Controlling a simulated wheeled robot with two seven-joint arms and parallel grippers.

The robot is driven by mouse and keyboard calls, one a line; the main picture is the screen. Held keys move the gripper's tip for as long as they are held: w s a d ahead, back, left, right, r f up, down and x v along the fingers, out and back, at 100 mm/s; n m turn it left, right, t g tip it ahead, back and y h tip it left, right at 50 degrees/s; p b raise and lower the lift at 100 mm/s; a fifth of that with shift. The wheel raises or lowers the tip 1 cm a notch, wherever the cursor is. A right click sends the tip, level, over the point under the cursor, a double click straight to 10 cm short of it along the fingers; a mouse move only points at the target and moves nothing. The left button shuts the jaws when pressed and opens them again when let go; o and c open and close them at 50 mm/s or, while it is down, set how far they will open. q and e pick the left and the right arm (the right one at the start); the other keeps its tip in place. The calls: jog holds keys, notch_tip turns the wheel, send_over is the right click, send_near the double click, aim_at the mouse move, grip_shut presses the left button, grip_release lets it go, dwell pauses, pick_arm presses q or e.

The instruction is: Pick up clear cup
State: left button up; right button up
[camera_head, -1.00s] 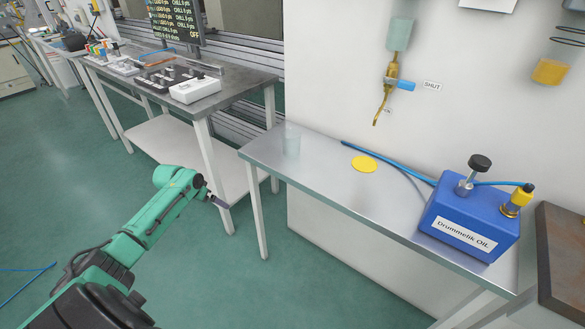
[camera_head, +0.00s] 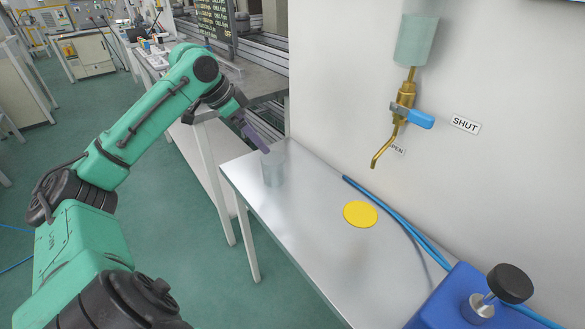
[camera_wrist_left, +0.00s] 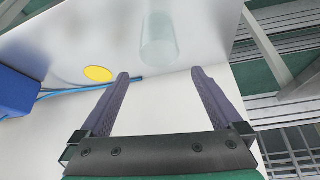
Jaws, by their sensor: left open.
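The clear cup (camera_head: 272,168) stands upright on the metal table (camera_head: 290,215), near its left end, in the head view. In the left wrist view the clear cup (camera_wrist_left: 158,42) is ahead of the fingertips, between their lines. My left gripper (camera_head: 262,146) is at the cup's upper rim in the head view; whether it touches cannot be told. In the wrist view my left gripper (camera_wrist_left: 160,74) is open, its two dark fingers apart with nothing between them. My right gripper is in neither view.
A yellow disc (camera_head: 360,214) lies on the table right of the cup, beside a blue hose (camera_head: 400,222). A blue oil box (camera_head: 455,300) stands at the lower right. A brass tap (camera_head: 402,105) sticks out from the wall above the table.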

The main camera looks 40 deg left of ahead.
aim_at(278, 167)
pick_arm(q)
jog(key=x, duration=0.4)
jog(key=p+x, duration=0.1)
jog(key=x, duration=0.3)
jog(key=p+x, duration=0.1)
jog(key=x, duration=0.3)
jog(key=shift+s+a+f, duration=0.1)
jog(key=shift+s+f, duration=0.15)
jog(key=shift+f, duration=0.3)
jog(key=shift+w+f, duration=0.2)
jog(key=shift+f, duration=0.15)
jog(key=shift+r, duration=0.1)
jog(key=c, duration=1.1)
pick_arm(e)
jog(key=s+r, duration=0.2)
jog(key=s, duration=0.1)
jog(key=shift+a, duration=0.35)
